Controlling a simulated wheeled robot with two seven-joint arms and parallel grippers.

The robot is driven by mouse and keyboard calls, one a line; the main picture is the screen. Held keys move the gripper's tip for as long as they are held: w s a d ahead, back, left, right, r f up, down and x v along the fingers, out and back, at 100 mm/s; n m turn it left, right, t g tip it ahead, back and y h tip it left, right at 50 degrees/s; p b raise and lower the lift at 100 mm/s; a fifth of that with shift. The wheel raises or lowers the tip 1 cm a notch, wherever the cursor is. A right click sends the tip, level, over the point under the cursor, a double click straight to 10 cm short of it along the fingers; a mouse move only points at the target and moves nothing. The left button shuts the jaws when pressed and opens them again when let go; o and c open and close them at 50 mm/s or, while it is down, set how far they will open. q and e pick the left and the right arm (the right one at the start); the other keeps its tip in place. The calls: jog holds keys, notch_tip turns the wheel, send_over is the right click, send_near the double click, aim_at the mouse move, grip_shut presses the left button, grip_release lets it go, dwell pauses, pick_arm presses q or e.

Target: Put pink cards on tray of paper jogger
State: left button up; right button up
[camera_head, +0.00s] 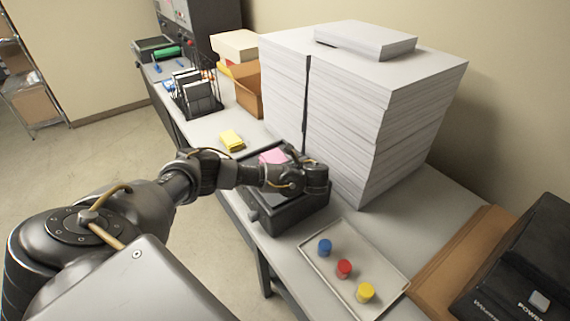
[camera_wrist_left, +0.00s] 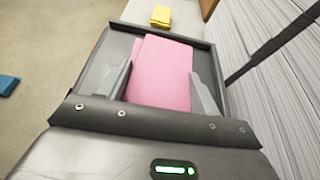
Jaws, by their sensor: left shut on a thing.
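The pink cards (camera_head: 272,157) lie over the tray of the paper jogger (camera_head: 283,217), partly hidden by my left arm in the head view. In the left wrist view the pink cards (camera_wrist_left: 162,72) are a flat stack within the dark tray's raised rim (camera_wrist_left: 88,70). The stack's edges are slightly uneven. My left gripper (camera_wrist_left: 163,90) has one finger at each side of the stack and is shut on it. Whether the cards touch the tray floor, I cannot tell. My right gripper is not in view.
Tall white paper stacks (camera_head: 375,105) stand right beside the jogger. A shallow tray (camera_head: 325,275) with blue, red and yellow round pieces lies in front. A yellow stack (camera_head: 232,141) lies behind the jogger, with a black wire rack (camera_head: 190,95) farther back.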

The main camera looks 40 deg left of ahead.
pick_arm(q)
jog(key=shift+w+f, duration=0.2)
jog(key=shift+f, duration=0.1)
jog(key=shift+s+r, duration=0.1)
jog(key=shift+s, duration=0.15)
jog(key=o, duration=1)
jog(key=shift+d, duration=0.1)
jog(key=shift+o, duration=0.8)
jog(key=shift+w, duration=0.1)
